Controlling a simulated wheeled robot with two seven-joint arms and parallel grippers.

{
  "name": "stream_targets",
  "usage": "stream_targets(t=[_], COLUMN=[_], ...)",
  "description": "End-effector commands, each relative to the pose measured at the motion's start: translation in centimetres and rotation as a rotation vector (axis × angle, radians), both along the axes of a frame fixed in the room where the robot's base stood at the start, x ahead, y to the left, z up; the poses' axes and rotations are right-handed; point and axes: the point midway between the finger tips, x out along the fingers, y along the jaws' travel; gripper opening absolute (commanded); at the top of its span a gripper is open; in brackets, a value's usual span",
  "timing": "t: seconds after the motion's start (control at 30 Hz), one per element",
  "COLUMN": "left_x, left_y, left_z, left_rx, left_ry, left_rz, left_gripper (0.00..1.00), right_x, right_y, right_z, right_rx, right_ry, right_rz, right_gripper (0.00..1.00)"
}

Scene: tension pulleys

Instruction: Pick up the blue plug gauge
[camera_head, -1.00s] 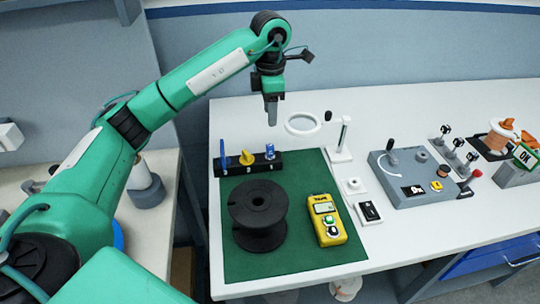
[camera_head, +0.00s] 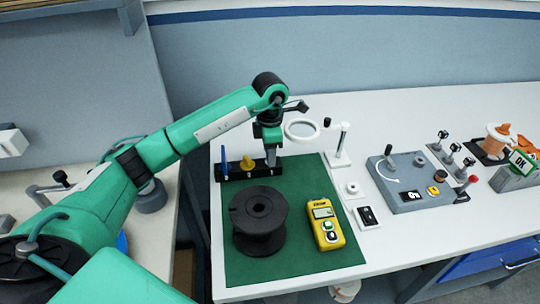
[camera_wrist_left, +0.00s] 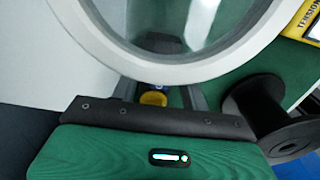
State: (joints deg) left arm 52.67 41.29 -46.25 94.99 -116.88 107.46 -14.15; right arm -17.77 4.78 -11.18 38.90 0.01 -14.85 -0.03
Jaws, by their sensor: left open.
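The black rack (camera_head: 233,175) stands at the back left of the green mat. In the head view it shows a thin upright blue piece (camera_head: 224,160) at its left end and a yellow knobbed gauge (camera_head: 247,164). My open left gripper (camera_head: 271,160) points down at the rack's right end and hides the blue plug gauge there. In the left wrist view a small bit of blue (camera_wrist_left: 160,86), likely that gauge, shows between my open fingers beside the yellow gauge (camera_wrist_left: 153,98). The lens ring covers much of this view. Contact cannot be told. My right gripper is not in view.
The magnifier ring (camera_head: 301,121) stands close right of my left gripper. A black spool (camera_head: 259,211) and a yellow tension meter (camera_head: 325,223) stand on the green mat (camera_head: 300,258). A grey fixture (camera_head: 408,184) sits to the right.

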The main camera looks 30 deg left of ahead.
Motion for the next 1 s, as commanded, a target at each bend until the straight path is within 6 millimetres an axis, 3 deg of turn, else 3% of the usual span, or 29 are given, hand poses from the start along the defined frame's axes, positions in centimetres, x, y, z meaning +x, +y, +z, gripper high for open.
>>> stream_targets(t=[0.3,0.53,1.0], left_x=[0.0,0.0,0.1], left_y=[0.0,0.0,0.0], left_z=[-0.5,-0.5,0.4], left_rx=[-0.001,0.000,-0.001], left_ry=[-0.001,0.000,-0.004], left_rz=[-0.001,0.000,0.000], left_gripper=[0.45,0.00,0.00], right_x=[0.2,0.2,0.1], right_y=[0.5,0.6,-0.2], right_z=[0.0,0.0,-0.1], right_rx=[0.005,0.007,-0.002], right_ry=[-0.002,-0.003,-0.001], right_rz=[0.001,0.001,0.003], right_gripper=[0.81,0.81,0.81])
